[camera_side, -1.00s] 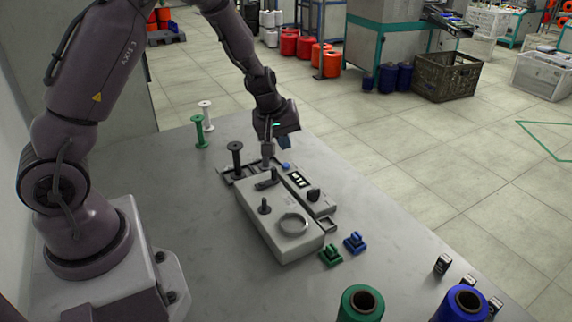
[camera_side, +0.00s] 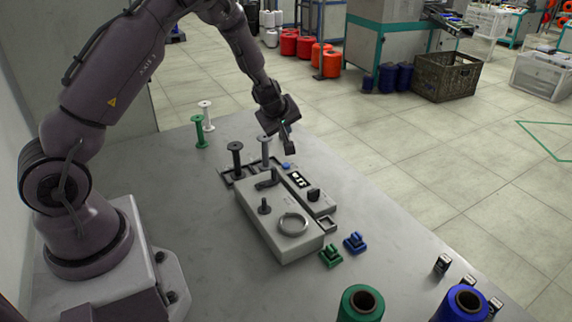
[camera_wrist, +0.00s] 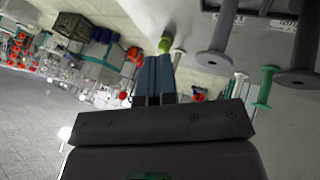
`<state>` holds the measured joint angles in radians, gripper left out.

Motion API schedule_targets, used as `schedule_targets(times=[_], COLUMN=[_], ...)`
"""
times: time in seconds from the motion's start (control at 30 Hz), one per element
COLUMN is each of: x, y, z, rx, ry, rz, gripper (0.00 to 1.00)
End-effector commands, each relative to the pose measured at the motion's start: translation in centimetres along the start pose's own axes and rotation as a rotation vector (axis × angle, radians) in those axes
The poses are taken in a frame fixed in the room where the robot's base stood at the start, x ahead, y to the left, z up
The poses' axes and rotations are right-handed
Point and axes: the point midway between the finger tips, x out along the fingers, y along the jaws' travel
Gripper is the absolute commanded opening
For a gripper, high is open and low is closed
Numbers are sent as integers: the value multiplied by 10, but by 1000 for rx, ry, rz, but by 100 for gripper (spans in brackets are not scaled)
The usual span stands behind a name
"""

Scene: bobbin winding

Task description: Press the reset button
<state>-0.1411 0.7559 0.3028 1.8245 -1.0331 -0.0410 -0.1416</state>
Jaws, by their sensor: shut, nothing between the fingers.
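A small round blue button (camera_side: 286,165) sits on the grey winding machine beside a small display (camera_side: 298,179); no label on it is readable, so I cannot confirm it is the reset button. My gripper (camera_side: 290,150) is shut and empty, pointing down just above and slightly right of the blue button; there looks to be a gap. In the wrist view the shut fingers (camera_wrist: 155,62) show, with a yellow-green round thing (camera_wrist: 165,44) just past their tips; I cannot tell what it is. The blue button cannot be made out there.
A dark bobbin (camera_side: 236,158) and a grey bobbin (camera_side: 265,150) stand left of my gripper. Green (camera_side: 331,256) and blue (camera_side: 354,242) clips lie in front.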

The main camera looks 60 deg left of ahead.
Motion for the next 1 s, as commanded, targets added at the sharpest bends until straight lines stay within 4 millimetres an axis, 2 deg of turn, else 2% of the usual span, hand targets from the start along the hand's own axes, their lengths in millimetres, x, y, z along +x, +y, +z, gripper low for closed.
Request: schedule_targets(times=[0.3,0.5,1.0], x=[35,51,58], y=[-20,-27,-30], z=[18,28,31], rx=[-5,-2,-3], ry=[-2,-2,-1], rz=[0,1,4], gripper=[0,0,0])
